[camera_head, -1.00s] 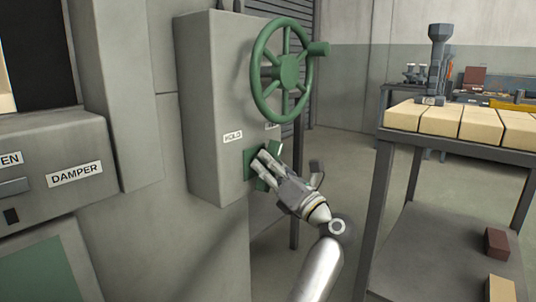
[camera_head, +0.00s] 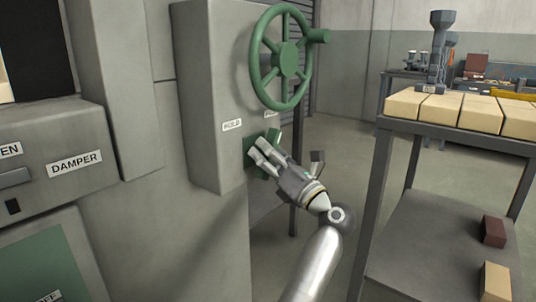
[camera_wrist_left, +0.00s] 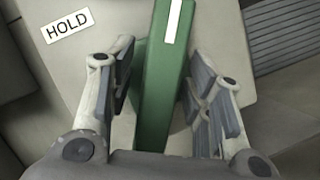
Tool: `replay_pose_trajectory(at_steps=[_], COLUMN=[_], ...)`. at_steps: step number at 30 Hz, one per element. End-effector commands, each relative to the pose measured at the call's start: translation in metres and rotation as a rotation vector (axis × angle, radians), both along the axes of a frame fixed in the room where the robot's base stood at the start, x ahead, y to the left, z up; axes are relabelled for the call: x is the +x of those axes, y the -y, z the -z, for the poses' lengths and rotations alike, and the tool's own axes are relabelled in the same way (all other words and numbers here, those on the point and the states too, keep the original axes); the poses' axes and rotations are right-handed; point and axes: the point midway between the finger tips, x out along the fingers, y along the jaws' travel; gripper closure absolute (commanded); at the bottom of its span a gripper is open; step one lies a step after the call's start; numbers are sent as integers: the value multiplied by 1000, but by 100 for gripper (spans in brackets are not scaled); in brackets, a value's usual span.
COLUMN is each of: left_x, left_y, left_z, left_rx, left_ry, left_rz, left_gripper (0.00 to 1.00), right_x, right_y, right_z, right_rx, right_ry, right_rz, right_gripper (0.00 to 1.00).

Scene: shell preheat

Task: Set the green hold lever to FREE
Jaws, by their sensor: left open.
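The green hold lever (camera_wrist_left: 163,85), a bar with a white stripe, runs between the two spread fingers of my left gripper (camera_wrist_left: 160,88) in the left wrist view. A second label (camera_head: 270,114) above the lever is partly hidden and unreadable.
A green handwheel (camera_head: 281,60) sits above the lever. A DAMPER panel (camera_head: 75,164) is at the left. A rack (camera_head: 455,142) with pale blocks and a grey tool (camera_head: 438,60) stands at the right. Open floor shows between box and rack.

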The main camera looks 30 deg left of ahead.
Motion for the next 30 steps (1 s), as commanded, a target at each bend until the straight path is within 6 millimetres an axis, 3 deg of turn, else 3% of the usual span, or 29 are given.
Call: replay_pose_trajectory(at_steps=[13, 30], left_x=[-17, -19], left_y=[59, 66], left_z=[23, 24], left_rx=[-1, 1], left_ry=[-3, -1], left_rz=[3, 1], left_gripper=[54, 54], right_x=[0, 0], right_y=[0, 0], right_z=[0, 0], right_rx=[-1, 0], right_ry=[-2, -2], right_rz=[0, -1], right_gripper=[30, 30])
